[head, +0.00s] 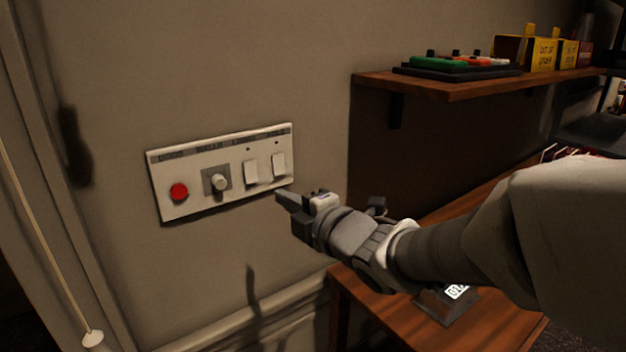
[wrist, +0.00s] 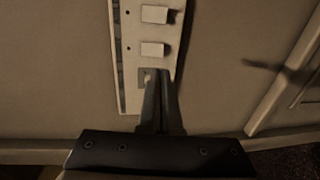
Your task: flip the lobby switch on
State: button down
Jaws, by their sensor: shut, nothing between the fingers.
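A white wall panel (head: 215,152) carries two white rocker switches, a left one (head: 251,173) and a right one (head: 279,166), each with a small dark dot above it. The label strip along the top is too small to read, so I cannot tell which switch is the lobby one. The wrist view shows the two switches (wrist: 153,14) (wrist: 151,50) on the panel (wrist: 133,97). My gripper (head: 280,195) is shut and empty, its tips in front of the panel's lower right edge.
A wooden shelf (head: 450,88) with boxes juts out at the upper right. A wooden desk (head: 490,325) stands below my arm. A cord (head: 45,240) hangs at the left.

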aim_at(253, 180)
jog(key=x, duration=1)
jog(key=shift+w+a, duration=0.1)
jog(key=shift+w, duration=0.05)
jog(key=shift+w+a+f+b, duration=0.1)
jog(key=shift+w+f+b, duration=0.2)
jog(key=shift+b, duration=0.75)
jog(key=shift+s+r, duration=0.1)
jog(key=shift+r, duration=0.15)
jog(key=shift+f, duration=0.1)
